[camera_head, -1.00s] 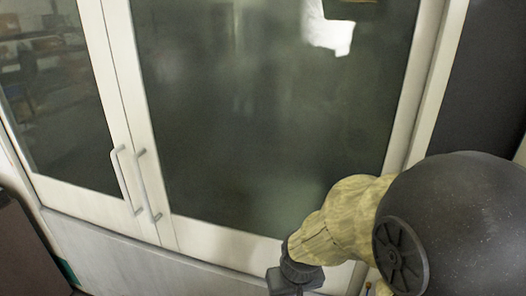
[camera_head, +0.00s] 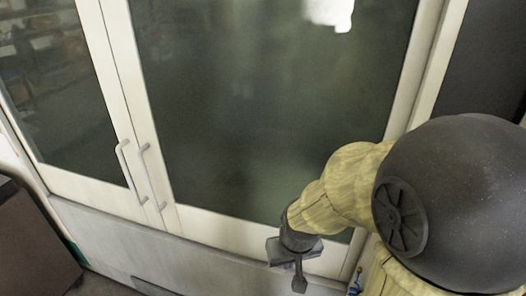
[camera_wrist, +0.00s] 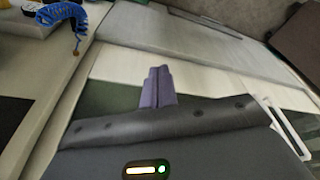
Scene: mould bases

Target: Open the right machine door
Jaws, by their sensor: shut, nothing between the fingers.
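The right machine door (camera_head: 270,110) has a large dark glass pane in a pale frame. It looks shut, its edge lined up beside the left door (camera_head: 55,90). The right door's pale bar handle (camera_head: 153,178) stands upright at its lower left, close beside the left door's handle (camera_head: 129,174). My gripper (camera_head: 299,284) is in front of the right door's lower edge, well to the right of the handle and touching neither handle. In the wrist view, my gripper's fingers (camera_wrist: 157,88) are together and empty. Pale bars at that view's right edge look like the handles (camera_wrist: 285,128).
A pale lower panel (camera_head: 110,240) runs under the doors. A brown box-like thing (camera_head: 35,240) stands at the lower left. A blue coiled hose (camera_wrist: 65,18) hangs at the upper left of the wrist view. Space before the handles looks clear.

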